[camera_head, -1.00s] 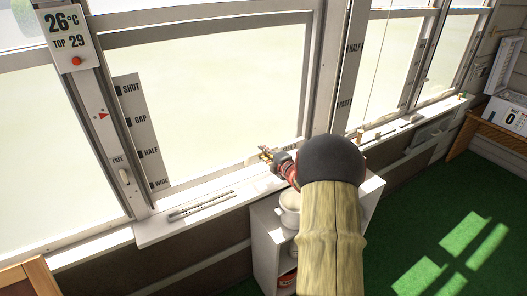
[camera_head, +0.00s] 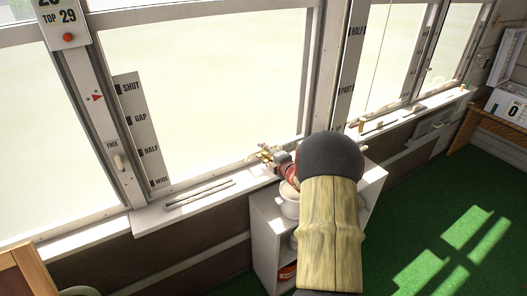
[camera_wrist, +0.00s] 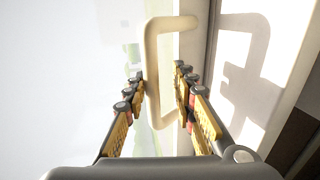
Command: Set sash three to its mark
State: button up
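The sash (camera_head: 215,85) is the large middle pane in the head view. A strip (camera_head: 140,135) at its left edge reads SHUT, GAP, HALF, WIDE from top to bottom. A red arrow (camera_head: 97,97) on the post beside it points right, between SHUT and GAP and nearer SHUT. In the wrist view, a cream loop handle (camera_wrist: 153,60) has its long bar between the fingers of my gripper (camera_wrist: 160,75). The fingers stand apart, with a gap on the right; left contact is unclear. My gripper (camera_head: 266,154) is at the pane's lower edge. I see no sash number.
A card (camera_head: 61,22) on the post reads TOP 29, its upper part cut off. A latch marked FREE (camera_head: 119,161) is below. Rods (camera_head: 198,195) lie on the sill. A white shelf unit (camera_head: 263,235) with a pot (camera_head: 290,204) stands under my arm. Green floor (camera_head: 400,235) is clear at right.

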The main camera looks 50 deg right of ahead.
jog(key=shift+o, duration=0.3)
jog(key=shift+r, duration=0.15)
jog(key=shift+s, duration=0.15)
jog(key=v, duration=1.1)
jog(key=shift+s, duration=0.3)
jog(key=shift+a, duration=0.2)
